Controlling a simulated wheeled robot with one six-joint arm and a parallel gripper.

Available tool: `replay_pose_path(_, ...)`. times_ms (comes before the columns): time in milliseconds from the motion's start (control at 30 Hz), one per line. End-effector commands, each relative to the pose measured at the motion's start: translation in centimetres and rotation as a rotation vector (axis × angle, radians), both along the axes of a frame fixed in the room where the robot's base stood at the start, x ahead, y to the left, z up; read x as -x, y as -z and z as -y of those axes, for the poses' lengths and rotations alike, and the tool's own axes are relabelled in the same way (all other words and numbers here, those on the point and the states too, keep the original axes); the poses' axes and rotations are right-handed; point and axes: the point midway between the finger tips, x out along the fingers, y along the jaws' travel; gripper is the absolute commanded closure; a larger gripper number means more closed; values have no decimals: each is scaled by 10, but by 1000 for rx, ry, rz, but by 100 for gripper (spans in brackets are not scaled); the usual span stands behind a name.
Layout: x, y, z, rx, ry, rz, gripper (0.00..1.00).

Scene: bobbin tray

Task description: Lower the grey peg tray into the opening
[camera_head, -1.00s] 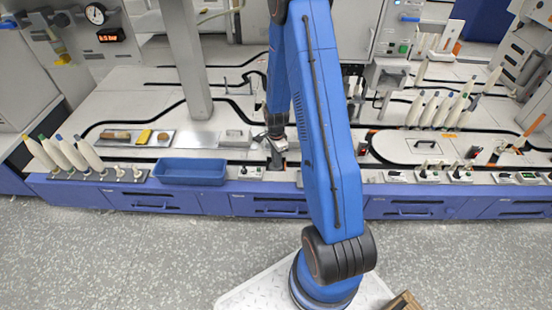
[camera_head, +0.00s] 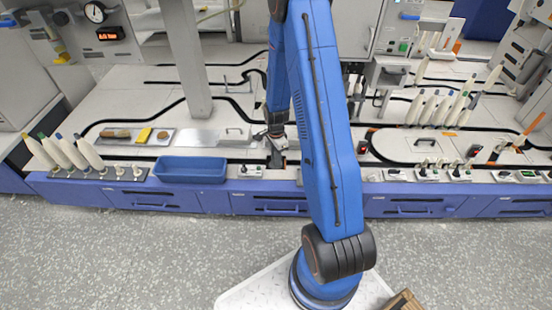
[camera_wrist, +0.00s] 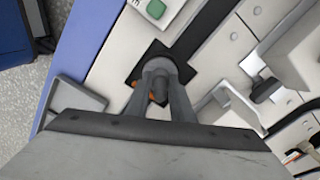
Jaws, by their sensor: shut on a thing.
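My gripper (camera_wrist: 166,88) is shut on a grey peg tray (camera_wrist: 159,62) in the wrist view. The two grey fingers close around its middle, and its rounded grey end shows just beyond the fingertips. A dark square opening (camera_wrist: 137,76) in the pale table surface lies around and behind the tray in this view. I cannot tell whether the tray is inside the opening or just above it. A small orange patch shows beside the fingers. In the head view, my gripper (camera_head: 276,150) is low over the table's front strip, and the tray is too small to make out.
A blue bin (camera_head: 190,170) stands to the left, with a row of bobbins (camera_head: 65,153) beyond it. Small white units (camera_head: 428,174) line the front edge to the right. A green-marked unit (camera_wrist: 155,9) is near the opening.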

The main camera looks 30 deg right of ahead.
Motion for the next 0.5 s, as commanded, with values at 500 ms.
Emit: replay_pose_path(500,0,6,0,0,0,-1,100)
